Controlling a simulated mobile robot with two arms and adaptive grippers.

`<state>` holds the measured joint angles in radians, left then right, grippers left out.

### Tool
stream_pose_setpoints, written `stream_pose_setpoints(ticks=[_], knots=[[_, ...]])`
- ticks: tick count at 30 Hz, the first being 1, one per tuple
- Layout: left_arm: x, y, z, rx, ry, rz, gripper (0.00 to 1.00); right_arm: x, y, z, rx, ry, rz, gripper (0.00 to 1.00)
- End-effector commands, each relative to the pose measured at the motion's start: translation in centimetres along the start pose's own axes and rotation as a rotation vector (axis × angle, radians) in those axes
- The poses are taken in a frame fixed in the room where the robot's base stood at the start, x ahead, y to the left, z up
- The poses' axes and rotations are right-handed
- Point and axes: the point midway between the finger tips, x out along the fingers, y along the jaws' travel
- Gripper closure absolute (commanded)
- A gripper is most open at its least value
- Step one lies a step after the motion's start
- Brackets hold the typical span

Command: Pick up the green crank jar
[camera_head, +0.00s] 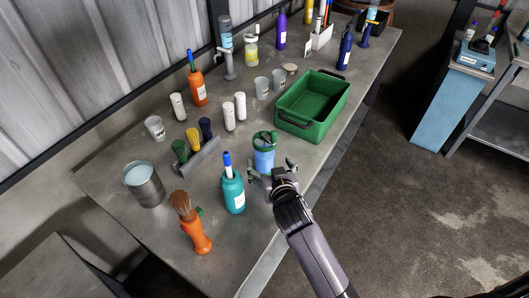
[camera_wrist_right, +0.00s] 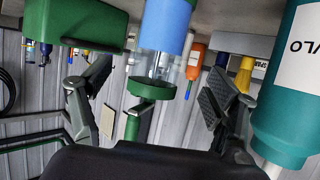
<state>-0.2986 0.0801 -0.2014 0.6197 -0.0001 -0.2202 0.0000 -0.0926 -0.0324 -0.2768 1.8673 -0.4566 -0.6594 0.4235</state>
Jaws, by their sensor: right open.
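The green crank jar (camera_head: 264,155) stands upright near the front edge of the table, with a blue body and a green lid and crank on top. In the right wrist view, which looks upside down, the jar (camera_wrist_right: 166,28) shows its blue part, a clear section and the green lid. My right gripper (camera_head: 270,172) is open at the near side of the jar. In the wrist view its two fingers (camera_wrist_right: 155,92) are spread with the jar between them in the picture; I see no contact. My left gripper is not in view.
A green bin (camera_head: 312,128) stands just right of the jar. A teal bottle (camera_head: 233,192) stands close on the left. An orange brush (camera_head: 194,230) and a metal pot (camera_head: 144,184) are further left. White bottles (camera_head: 229,117) and orange bottle (camera_head: 197,87) stand behind.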

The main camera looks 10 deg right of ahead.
Motion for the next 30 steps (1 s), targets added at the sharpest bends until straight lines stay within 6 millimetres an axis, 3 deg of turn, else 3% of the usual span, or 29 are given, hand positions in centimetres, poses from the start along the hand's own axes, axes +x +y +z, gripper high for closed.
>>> stream_pose_setpoints(ticks=[4, 14, 24, 30], knots=[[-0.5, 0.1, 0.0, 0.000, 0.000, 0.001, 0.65, 2.2, 0.0, -0.1, -0.001, 0.000, 0.001, 0.19], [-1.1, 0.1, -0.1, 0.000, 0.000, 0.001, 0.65, 4.2, 0.1, -0.1, -0.001, 0.000, 0.001, 0.19], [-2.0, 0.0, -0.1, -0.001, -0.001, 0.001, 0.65, 8.0, 0.1, 0.1, 0.000, -0.001, 0.001, 0.19], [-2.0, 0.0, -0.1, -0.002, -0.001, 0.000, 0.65, 8.6, 0.1, 0.2, 0.000, -0.001, 0.000, 0.19]])
